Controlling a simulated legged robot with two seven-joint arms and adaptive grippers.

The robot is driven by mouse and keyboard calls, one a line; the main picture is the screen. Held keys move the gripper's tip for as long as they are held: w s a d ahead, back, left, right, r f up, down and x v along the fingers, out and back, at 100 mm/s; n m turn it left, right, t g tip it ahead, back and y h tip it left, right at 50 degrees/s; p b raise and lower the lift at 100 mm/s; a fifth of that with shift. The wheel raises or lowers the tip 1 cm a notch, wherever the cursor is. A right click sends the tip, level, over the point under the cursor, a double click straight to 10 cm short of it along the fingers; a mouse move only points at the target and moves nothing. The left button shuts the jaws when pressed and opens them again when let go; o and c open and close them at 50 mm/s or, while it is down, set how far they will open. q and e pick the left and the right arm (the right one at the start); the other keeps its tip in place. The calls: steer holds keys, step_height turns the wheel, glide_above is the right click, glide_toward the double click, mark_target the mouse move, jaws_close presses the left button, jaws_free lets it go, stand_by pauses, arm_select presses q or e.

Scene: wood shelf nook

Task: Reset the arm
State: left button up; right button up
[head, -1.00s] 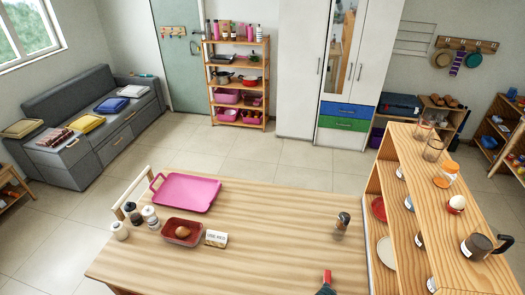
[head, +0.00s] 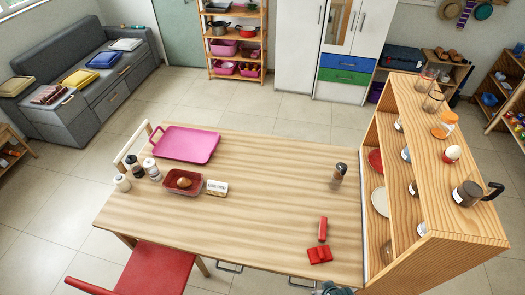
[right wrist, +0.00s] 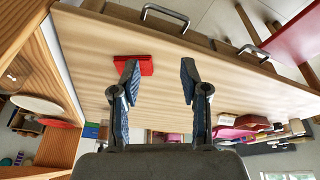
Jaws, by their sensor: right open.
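My right gripper (right wrist: 158,82) is open in the right wrist view, with two dark, blue-padded fingers apart and nothing between them. In that view the picture is turned, and a red piece (right wrist: 146,66) on the wooden table shows behind the left finger. In the head view a small part of my right arm (head: 334,289) shows at the bottom edge, by the table's near side. An upright-looking red piece (head: 323,229) and a flat red piece (head: 320,255) are on the table (head: 270,215), clear of the arm. My left gripper is not in view.
A wooden shelf unit (head: 445,205) with jars and a mug stands at the table's right end. A pink tray (head: 187,143), red dish (head: 170,187), label card (head: 217,188) and shaker (head: 338,176) are on the table. A red chair (head: 150,272) stands at front left. The table's middle is clear.

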step_height(320, 180, down, 28)
steer(key=s+g+b, duration=0.1)
steer(key=s+b, duration=0.2)
steer(key=b, duration=0.1)
steer(key=s+d+f+g+b, duration=0.1)
steer(key=s+d+f+b, duration=0.2)
steer(key=s+f, duration=1.4)
step_height(320, 180, down, 3)
steer(key=shift+r+n+b, duration=0.1)
steer(key=shift+n+b, duration=0.2)
steer(key=shift+b, duration=0.05)
steer(key=shift+s, duration=0.1)
